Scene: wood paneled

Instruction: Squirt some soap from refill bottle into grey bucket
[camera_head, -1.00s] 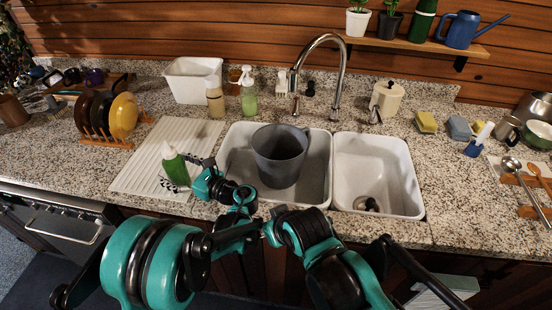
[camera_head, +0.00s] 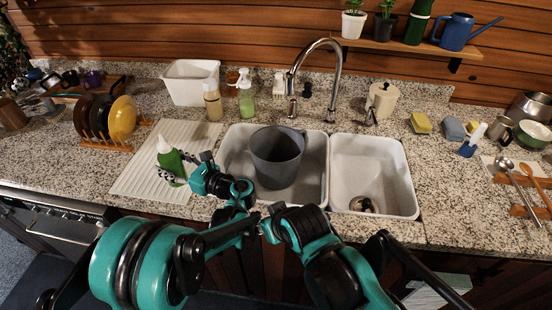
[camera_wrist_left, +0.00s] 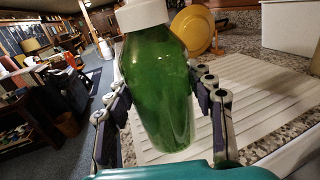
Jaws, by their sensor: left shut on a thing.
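The green refill bottle with a white cap (camera_head: 171,158) is upright, slightly tilted, over the white ribbed drainboard at the left of the sink. My left gripper (camera_head: 183,171) is shut on it. In the left wrist view the bottle (camera_wrist_left: 160,85) stands between the two fingers, its top cut off by the frame edge. I cannot tell if its base touches the board. The grey bucket (camera_head: 277,160) stands upright in the left sink basin, to the right of the bottle and apart from it. My right gripper is not clearly in view.
The white drainboard (camera_head: 140,180) lies left of the double sink (camera_head: 372,150). A chrome faucet (camera_head: 338,72) arches behind the bucket. Two pump bottles and a white bin (camera_head: 190,85) stand at the back. A plate rack (camera_head: 108,143) with several plates is at the left.

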